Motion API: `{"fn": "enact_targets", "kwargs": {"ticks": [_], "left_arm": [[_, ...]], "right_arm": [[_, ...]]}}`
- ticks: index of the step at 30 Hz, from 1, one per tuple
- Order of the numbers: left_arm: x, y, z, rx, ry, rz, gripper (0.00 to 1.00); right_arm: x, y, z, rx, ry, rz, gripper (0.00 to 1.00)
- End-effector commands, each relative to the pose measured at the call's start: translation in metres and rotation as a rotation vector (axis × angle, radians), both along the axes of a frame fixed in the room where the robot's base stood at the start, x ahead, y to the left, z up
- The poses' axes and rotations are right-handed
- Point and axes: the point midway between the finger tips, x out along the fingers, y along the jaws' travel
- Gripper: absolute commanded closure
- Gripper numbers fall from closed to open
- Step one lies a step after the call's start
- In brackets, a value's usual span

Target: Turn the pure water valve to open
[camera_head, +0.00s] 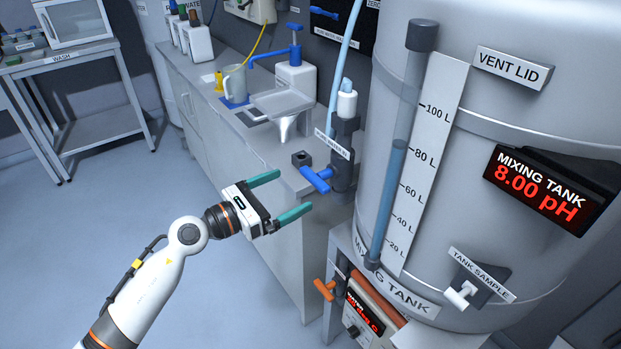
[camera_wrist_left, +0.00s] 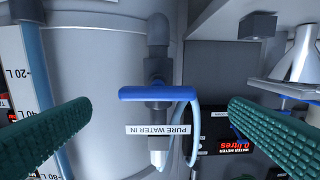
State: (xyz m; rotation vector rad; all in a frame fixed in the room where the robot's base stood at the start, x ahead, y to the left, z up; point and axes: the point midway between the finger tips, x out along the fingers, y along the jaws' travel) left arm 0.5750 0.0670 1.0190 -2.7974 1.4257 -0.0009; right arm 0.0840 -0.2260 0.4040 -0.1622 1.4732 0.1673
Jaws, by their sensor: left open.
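The pure water valve has a blue handle (camera_head: 316,179) on a dark grey pipe fitting beside the mixing tank. In the left wrist view its blue bar handle (camera_wrist_left: 157,93) lies crosswise, centred between my fingers, above a label (camera_wrist_left: 158,129) reading "PURE WATER IN". My left gripper (camera_head: 279,195) is open and empty, with green fingers pointing toward the handle, a short way to its left and apart from it. In the left wrist view the fingers (camera_wrist_left: 155,135) stand wide on both sides of the handle. My right gripper is not in view.
The mixing tank (camera_head: 460,120) fills the right side, its display reading 8.00 pH. A white tank sample tap (camera_head: 459,296) and an orange-handled valve (camera_head: 325,289) sit lower. A counter with a funnel (camera_head: 284,104) and jug (camera_head: 235,83) stands behind. The floor at left is clear.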

Motion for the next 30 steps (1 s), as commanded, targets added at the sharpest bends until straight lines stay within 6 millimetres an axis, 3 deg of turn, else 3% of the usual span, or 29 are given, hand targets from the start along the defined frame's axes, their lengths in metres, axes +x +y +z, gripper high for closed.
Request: {"fn": "enact_targets", "kwargs": {"ticks": [6,12,24,30], "left_arm": [[0.026,-0.037,0.002,-0.005,0.003,-0.002,0.00],[0.040,-0.056,0.001,-0.004,0.002,0.000,0.00],[0.044,-0.062,-0.001,-0.002,0.003,0.000,0.00],[0.044,-0.061,-0.001,-0.002,0.003,0.000,0.33]], "right_arm": [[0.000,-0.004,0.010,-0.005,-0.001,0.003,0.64],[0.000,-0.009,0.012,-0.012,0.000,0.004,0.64],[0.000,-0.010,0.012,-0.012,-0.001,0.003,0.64],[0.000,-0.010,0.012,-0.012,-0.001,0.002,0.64]]}}
